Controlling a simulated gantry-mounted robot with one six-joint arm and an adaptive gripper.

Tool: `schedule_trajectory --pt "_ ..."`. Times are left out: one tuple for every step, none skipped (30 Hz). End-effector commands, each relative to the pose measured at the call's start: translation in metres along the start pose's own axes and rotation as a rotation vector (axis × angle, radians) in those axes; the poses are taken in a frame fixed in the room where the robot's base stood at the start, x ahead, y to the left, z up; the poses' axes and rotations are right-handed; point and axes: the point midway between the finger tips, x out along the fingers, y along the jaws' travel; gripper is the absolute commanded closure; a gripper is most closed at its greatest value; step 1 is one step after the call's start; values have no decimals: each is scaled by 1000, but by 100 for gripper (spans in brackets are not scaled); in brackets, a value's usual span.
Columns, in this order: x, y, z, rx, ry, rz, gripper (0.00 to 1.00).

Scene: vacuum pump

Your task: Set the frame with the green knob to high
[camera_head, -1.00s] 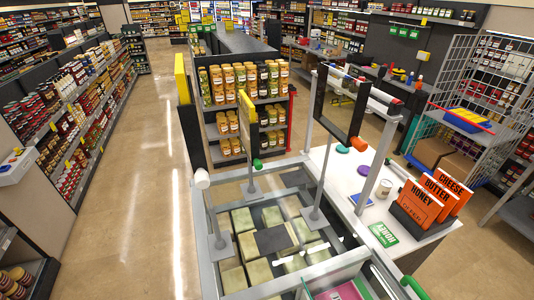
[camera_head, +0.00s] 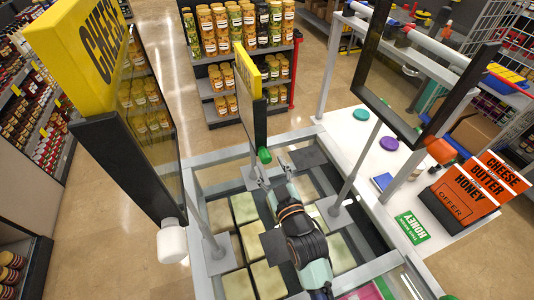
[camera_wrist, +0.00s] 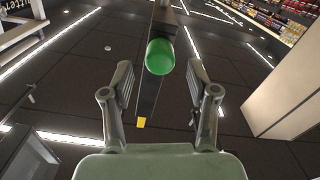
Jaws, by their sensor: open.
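The frame with the green knob (camera_head: 244,97) is a narrow dark frame with a yellow top, standing on a thin post in the middle of the head view. Its green knob (camera_head: 264,155) is at its lower corner. My gripper (camera_head: 270,172) is open just in front of the knob. In the wrist view the green knob (camera_wrist: 160,56) is centred between the spread fingers of my gripper (camera_wrist: 160,82), with a gap on each side. Behind the knob, the dark frame edge (camera_wrist: 150,97) runs down to a yellow end. The fingers do not visibly touch the knob.
A larger yellow-topped CHEESE frame (camera_head: 110,110) with a white knob (camera_head: 172,240) stands at left. A black frame (camera_head: 420,80) with a red-orange knob (camera_head: 439,150) stands at right. Cheese blocks (camera_head: 270,279) lie in the case below. A white counter (camera_head: 350,140) holds signs.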

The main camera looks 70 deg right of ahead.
Motion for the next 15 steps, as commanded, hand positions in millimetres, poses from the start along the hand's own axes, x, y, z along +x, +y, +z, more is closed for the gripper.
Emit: schedule_trajectory --pt "11 0 -2 0 1 0 41" --pt "16 0 -3 0 1 0 41" --pt "23 0 -2 0 1 0 41" --pt "28 0 -2 0 1 0 41" --pt "32 0 -1 0 0 -1 41" --pt "37 0 -1 0 0 -1 41" --pt "39 0 -1 0 0 -1 41" --pt "41 0 -1 0 0 -1 41" --pt "43 0 -1 0 0 -1 41" --pt "44 0 0 0 0 -1 41" --pt "45 0 0 0 0 -1 41" --pt "45 0 0 0 0 -1 41" --pt "45 0 0 0 0 -1 41" --pt "45 0 0 0 0 -1 41" --pt "45 -1 0 0 0 -1 41"
